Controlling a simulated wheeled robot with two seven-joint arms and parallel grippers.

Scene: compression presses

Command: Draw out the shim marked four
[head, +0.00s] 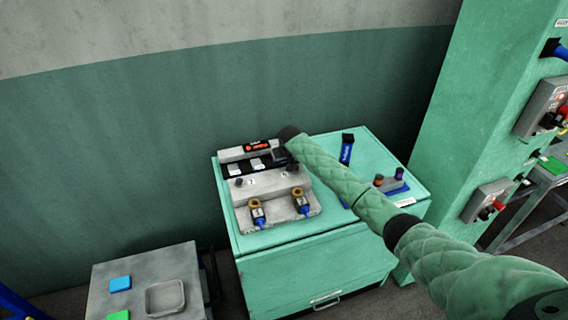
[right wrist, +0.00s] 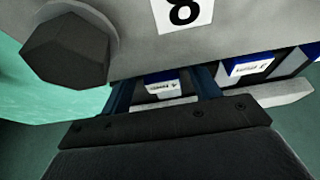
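In the right wrist view, a shim (right wrist: 163,88) with a blue end and a white label sits in the slot under a grey block; its small, upside-down print appears to show a 4. My right gripper (right wrist: 165,100) has one finger on each side of this shim, with narrow gaps showing, so it looks open. Another blue-ended shim (right wrist: 250,66) with a white label sits to the right. In the head view my right gripper (head: 281,156) is at the back right of the grey press fixture (head: 262,187) and hides part of the slot. My left gripper is not in view.
The fixture stands on a green cabinet (head: 312,262). A blue upright tool (head: 346,152) and a small blue-based rack (head: 392,186) stand to its right. A grey side table (head: 100,285) holds a tray (head: 165,297). A grey plate marked 8 (right wrist: 183,12) and dark bolt head (right wrist: 65,50) are close to the gripper.

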